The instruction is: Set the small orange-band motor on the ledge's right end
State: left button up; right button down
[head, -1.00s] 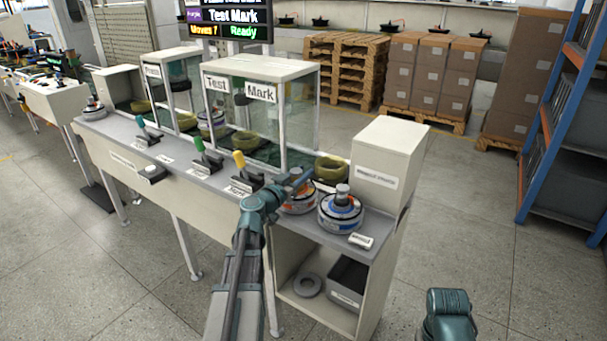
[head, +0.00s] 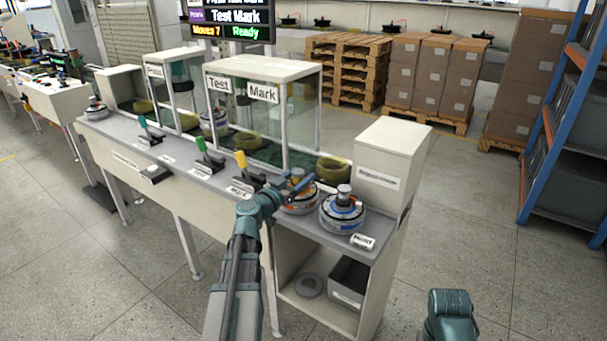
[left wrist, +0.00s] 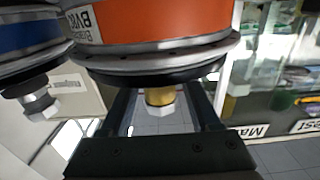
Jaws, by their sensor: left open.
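The orange-band motor (head: 300,207) stands on the grey ledge (head: 318,230), left of a blue-band motor (head: 342,210) near the ledge's right end. In the left wrist view the orange-band motor (left wrist: 150,25) fills the top, appearing upside down, with its brass shaft and pale hex tip (left wrist: 160,100) pointing down. My left gripper (head: 298,186) is open at that shaft; in the wrist view its fingers (left wrist: 162,112) are either side of the shaft with gaps showing. The blue-band motor (left wrist: 28,38) is also in the wrist view. My right gripper is out of view.
A glass Test/Mark enclosure (head: 262,110) stands behind and left of the motor. A cream box (head: 390,165) stands behind the ledge's right end. Levers with coloured knobs (head: 240,160) line the front edge.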

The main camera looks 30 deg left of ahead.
pick_arm(q)
jog(key=s, duration=0.9)
jog(key=shift+s+a, duration=0.3)
jog(key=shift+s, duration=0.1)
